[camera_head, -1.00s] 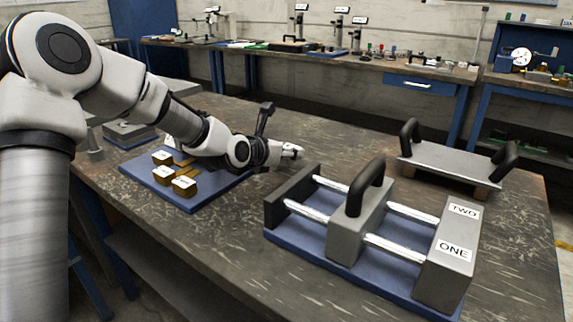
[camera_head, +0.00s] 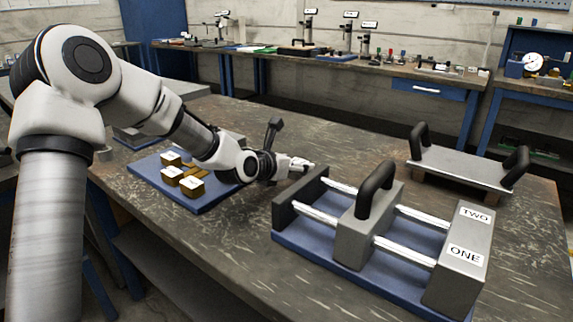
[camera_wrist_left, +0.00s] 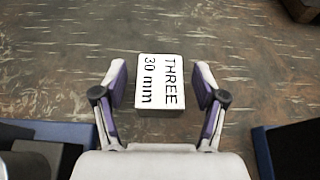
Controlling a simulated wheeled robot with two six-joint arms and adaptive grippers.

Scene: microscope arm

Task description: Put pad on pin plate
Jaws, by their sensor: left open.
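A small block with a white top marked "THREE 30 mm" (camera_wrist_left: 161,83) lies on the table in the left wrist view. It sits between the two fingers of my left gripper (camera_wrist_left: 160,90), which is open with a gap on each side. In the head view my left gripper (camera_head: 303,164) is low over the table, just behind the left end of a blue-based fixture; the block cannot be made out there. A blue plate (camera_head: 212,200) with brass pieces (camera_head: 182,174) lies left of the gripper, partly behind my arm. I cannot tell which thing is the pin plate. My right gripper is not in view.
The fixture (camera_head: 364,238) has rods, a black-handled slider and an end block marked "ONE" and "TWO". A grey plate with two black handles (camera_head: 462,167) stands at back right. The table (camera_head: 370,150) between them is clear.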

